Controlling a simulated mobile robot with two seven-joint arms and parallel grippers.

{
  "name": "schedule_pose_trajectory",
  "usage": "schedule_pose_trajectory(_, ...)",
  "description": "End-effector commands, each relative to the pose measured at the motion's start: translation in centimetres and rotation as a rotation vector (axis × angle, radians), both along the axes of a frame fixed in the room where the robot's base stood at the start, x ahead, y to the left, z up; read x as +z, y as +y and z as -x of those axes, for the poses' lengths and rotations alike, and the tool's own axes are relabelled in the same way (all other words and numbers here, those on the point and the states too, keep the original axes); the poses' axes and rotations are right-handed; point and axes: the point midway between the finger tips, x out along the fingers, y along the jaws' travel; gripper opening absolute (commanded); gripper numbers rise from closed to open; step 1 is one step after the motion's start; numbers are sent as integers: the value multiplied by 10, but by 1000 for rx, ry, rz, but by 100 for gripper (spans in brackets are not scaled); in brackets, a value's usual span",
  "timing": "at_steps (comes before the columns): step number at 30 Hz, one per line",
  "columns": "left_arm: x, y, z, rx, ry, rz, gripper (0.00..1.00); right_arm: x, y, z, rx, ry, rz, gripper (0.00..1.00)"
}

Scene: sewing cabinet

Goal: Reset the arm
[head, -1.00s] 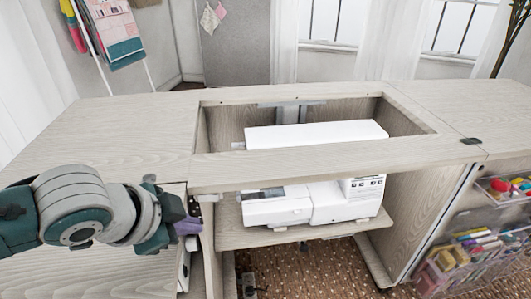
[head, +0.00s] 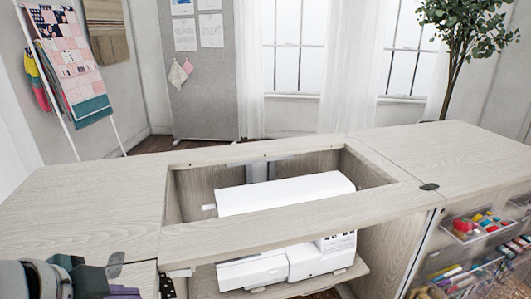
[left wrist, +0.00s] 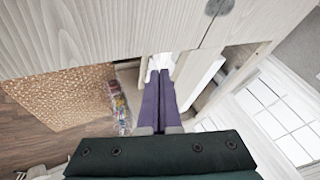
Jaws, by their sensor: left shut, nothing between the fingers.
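My left arm comes in at the bottom left corner of the head view, beside the front left of the sewing cabinet (head: 95,205). Its left gripper (head: 122,292) shows only partly there, with purple fingers cut by the bottom edge. In the left wrist view the gripper (left wrist: 160,76) has its two purple fingers together, shut and empty, pointing towards pale cabinet panels (left wrist: 85,30). My right arm and gripper are not in view. A white sewing machine (head: 285,192) sits in the cabinet's opening, its lower part on a shelf below the top.
Clear bins of coloured supplies (head: 475,226) hang at the cabinet's right side. A rack with fabrics (head: 70,65), a grey board (head: 205,90) and a plant (head: 465,35) stand behind. The cabinet's top is clear around the opening.

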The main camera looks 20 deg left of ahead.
Motion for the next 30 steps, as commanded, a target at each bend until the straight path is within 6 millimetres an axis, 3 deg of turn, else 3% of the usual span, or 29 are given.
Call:
schedule_pose_trajectory(2, 5, -4, 2, 5, 4, 9, 0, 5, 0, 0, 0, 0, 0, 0)
schedule_pose_trajectory(5, 30, -23, 14, 36, 29, 51, 0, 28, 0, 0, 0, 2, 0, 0)
schedule_pose_trajectory(9, 93, -60, 50, 153, 110, 153, 0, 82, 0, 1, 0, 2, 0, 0)
schedule_pose_trajectory(12, 139, -74, 78, 271, 177, 216, 0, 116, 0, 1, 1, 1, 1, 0)
schedule_pose_trajectory(19, 228, -79, 142, 552, 329, 309, 0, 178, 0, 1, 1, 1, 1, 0)
schedule_pose_trajectory(26, 296, -77, 142, 550, 331, 301, 0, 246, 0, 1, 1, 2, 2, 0)
schedule_pose_trajectory(30, 350, -77, 142, 548, 330, 301, 0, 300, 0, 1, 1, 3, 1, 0)
